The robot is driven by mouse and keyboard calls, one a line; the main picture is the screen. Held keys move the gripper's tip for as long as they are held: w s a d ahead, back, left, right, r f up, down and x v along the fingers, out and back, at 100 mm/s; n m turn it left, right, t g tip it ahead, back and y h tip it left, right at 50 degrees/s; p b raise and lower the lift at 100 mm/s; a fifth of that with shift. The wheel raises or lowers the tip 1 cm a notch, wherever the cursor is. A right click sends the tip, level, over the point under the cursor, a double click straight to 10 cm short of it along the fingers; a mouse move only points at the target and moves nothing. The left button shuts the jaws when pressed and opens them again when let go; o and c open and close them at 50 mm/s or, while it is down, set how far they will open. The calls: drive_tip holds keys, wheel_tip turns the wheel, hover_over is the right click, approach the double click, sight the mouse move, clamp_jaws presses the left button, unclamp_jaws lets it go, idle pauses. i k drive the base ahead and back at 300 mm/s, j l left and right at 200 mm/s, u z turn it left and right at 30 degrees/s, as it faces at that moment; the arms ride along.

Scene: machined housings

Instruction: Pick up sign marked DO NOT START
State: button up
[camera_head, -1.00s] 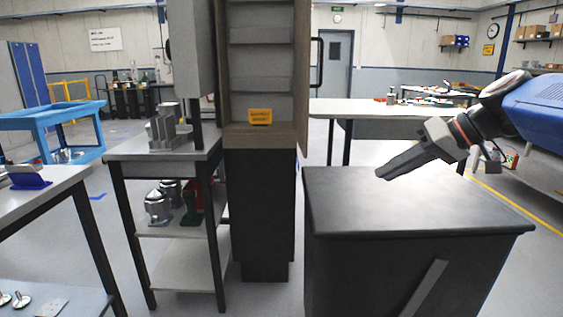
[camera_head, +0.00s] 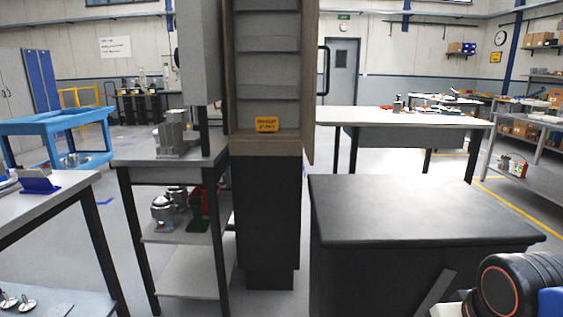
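A small orange sign (camera_head: 267,124) with dark lettering stands upright on the ledge at the foot of a tall shelved cabinet (camera_head: 267,60), near the picture's middle. Its lettering is too small to read for certain. My arm (camera_head: 505,287) shows only at the lower right corner, as a black round joint with an orange ring and a blue link. My gripper is out of the picture, well away from the sign.
A black-topped cabinet (camera_head: 420,215) stands at the front right. A grey stand (camera_head: 170,172) with metal parts is left of the tall cabinet. A white table (camera_head: 400,117) stands behind, a blue cart (camera_head: 50,125) at the far left. Open floor shows at the right.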

sight(263, 124)
drive_tip(key=i+j, duration=0.1)
drive_tip(key=j, duration=0.3)
drive_tip(key=i+j, duration=0.1)
drive_tip(key=j, duration=0.25)
drive_tip(key=i+j, duration=0.1)
drive_tip(key=j, duration=0.3)
drive_tip(key=i+j, duration=0.15)
drive_tip(key=j, duration=0.2)
drive_tip(key=i+j, duration=0.1)
drive_tip(key=j, duration=0.3)
